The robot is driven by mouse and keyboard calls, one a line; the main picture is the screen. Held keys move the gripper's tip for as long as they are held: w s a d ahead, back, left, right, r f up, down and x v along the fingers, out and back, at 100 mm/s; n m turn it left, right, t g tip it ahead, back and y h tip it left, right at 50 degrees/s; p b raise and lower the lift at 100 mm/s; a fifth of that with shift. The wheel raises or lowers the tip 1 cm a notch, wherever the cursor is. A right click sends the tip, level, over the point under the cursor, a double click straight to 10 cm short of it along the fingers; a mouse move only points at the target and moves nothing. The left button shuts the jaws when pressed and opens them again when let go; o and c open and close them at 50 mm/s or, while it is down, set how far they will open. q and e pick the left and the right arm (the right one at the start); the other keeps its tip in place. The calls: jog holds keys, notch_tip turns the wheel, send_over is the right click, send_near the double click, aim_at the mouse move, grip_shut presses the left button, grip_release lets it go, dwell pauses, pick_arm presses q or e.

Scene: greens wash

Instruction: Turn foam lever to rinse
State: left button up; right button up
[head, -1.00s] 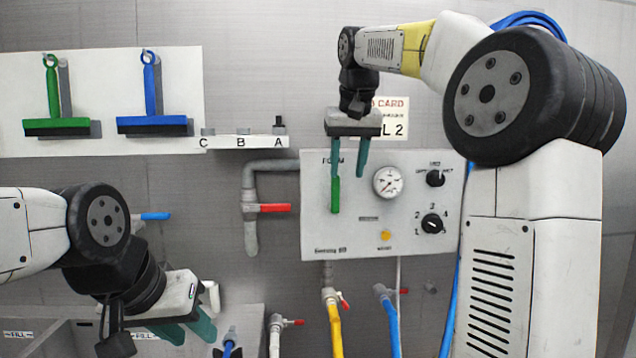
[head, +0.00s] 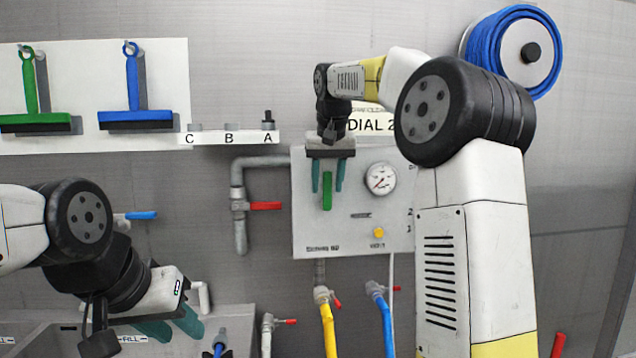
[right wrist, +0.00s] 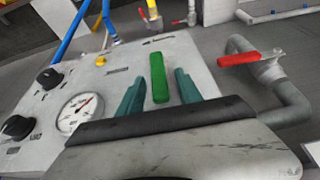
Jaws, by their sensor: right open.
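The green foam lever (head: 327,191) points straight down on the grey control panel (head: 310,225). In the right wrist view the lever (right wrist: 159,78) stands between two teal fingers. My right gripper (head: 328,176) is open, with one finger on each side of the lever; I cannot tell whether either finger touches it. The right gripper also shows in the right wrist view (right wrist: 160,92). The lever's upper end is hidden behind the gripper in the head view. My left gripper (head: 172,331) is low at the left, over the basin, away from the panel; its fingers look apart.
The panel also holds a gauge (head: 380,179) and a yellow button (head: 378,232). A red-handled valve (head: 265,206) is on the pipe left of it. Yellow (head: 328,330) and blue hoses (head: 386,325) hang below. A blue hose reel (head: 479,40) is at upper right.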

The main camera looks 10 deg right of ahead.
grip_shut()
dwell(1.4)
